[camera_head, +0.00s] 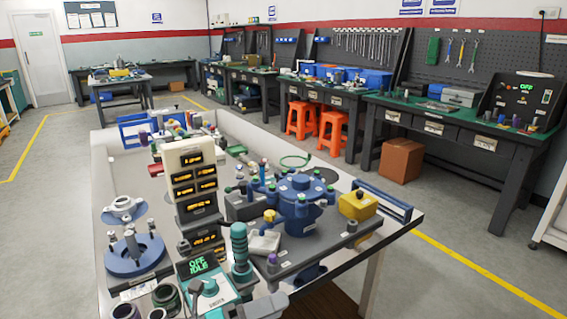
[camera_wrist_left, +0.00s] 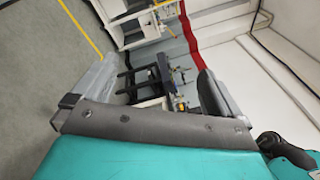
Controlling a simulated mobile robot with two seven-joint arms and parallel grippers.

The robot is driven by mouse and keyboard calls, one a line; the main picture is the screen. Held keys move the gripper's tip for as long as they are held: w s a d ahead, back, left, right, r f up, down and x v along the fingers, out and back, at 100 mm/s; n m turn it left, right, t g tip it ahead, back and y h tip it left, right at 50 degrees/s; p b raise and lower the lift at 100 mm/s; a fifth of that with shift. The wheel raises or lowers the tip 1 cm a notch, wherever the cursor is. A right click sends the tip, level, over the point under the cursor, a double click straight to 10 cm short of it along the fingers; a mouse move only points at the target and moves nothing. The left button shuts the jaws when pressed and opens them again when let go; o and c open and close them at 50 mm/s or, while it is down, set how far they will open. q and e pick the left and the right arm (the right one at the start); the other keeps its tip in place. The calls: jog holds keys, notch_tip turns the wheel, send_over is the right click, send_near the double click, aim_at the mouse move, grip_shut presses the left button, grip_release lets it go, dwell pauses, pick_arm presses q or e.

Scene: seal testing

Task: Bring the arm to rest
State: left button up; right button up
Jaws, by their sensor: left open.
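My left gripper (camera_wrist_left: 157,68) shows in the left wrist view, with its teal body along the bottom edge. Its two grey fingers stand wide apart, and nothing is held between them. Beyond the gap the room appears tilted, with a dark bench, grey floor and white wall in the distance. In the head view I cannot clearly make out the left gripper among the crowded equipment. My right gripper is in neither view.
A white-edged table (camera_head: 399,230) fills the head view's foreground. It carries a blue flanged vessel (camera_head: 300,202), a display tower (camera_head: 184,160), a yellow block (camera_head: 358,206) and a blue round fixture (camera_head: 135,258). Orange stools (camera_head: 336,133) and a cardboard box (camera_head: 401,160) stand beyond.

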pick_arm(q)
jog(key=s+a+f+n+t+y, duration=0.1)
jog(key=s+a+f+n+y, duration=0.6)
jog(key=n, duration=1)
jog(key=s+a+f+n+t+y, duration=0.2)
jog(key=s+a+f+n+y, duration=0.5)
jog(key=n, duration=1)
jog(key=shift+s+a+f+n+t+y+p, duration=0.35)
jog(key=shift+a+f+y, duration=0.25)
jog(key=shift+f+y, duration=0.25)
jog(key=shift+w, duration=0.1)
jog(key=shift+c, duration=0.4)
